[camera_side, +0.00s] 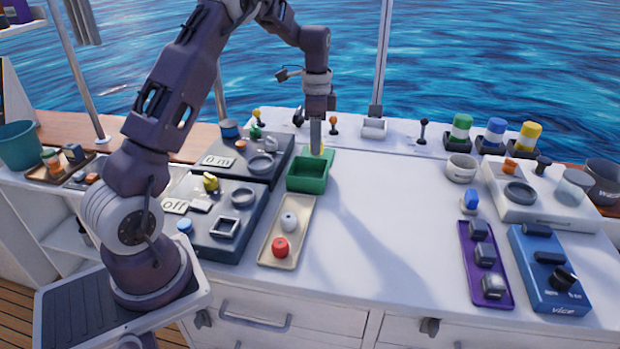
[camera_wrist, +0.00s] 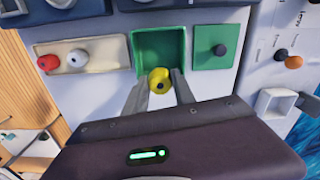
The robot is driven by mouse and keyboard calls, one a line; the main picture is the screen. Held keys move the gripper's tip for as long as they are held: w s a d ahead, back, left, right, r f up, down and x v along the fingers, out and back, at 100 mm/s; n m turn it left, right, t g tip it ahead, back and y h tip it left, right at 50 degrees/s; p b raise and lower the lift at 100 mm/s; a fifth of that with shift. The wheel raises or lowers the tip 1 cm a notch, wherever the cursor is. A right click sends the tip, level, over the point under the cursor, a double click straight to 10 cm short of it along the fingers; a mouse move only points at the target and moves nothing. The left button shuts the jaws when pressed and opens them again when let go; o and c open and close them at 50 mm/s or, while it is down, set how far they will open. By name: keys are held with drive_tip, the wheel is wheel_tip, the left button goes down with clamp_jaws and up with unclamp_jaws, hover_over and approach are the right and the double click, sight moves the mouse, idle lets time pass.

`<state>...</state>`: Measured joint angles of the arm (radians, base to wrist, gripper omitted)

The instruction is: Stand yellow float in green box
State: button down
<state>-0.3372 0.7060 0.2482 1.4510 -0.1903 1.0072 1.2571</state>
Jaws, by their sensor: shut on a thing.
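My gripper (camera_side: 316,150) points straight down at the green box in the side view. In the wrist view, my gripper (camera_wrist: 158,88) is shut on the yellow float (camera_wrist: 159,80), a small rounded piece with a dark spot on top. In the side view, only a bit of the yellow float (camera_side: 317,149) shows beside the fingers. The green box (camera_side: 307,185) is open-topped and stands on the white counter. In the wrist view, the float overlaps the lower rim of the green box (camera_wrist: 160,44); its height over the rim is hard to tell.
A green plate with a dark knob (camera_wrist: 215,50) lies beside the box. A beige tray (camera_side: 272,258) holds a red float (camera_side: 280,247) and a white float (camera_side: 289,222). Dark instrument panels (camera_side: 222,215) stand left of the box. The counter (camera_side: 400,220) to its right is clear.

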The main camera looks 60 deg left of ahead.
wheel_tip(320, 180, down, 9)
drive_tip(key=shift+r, duration=0.1)
drive_tip(key=c, duration=1)
unclamp_jaws()
drive_tip(key=shift+c, duration=0.2)
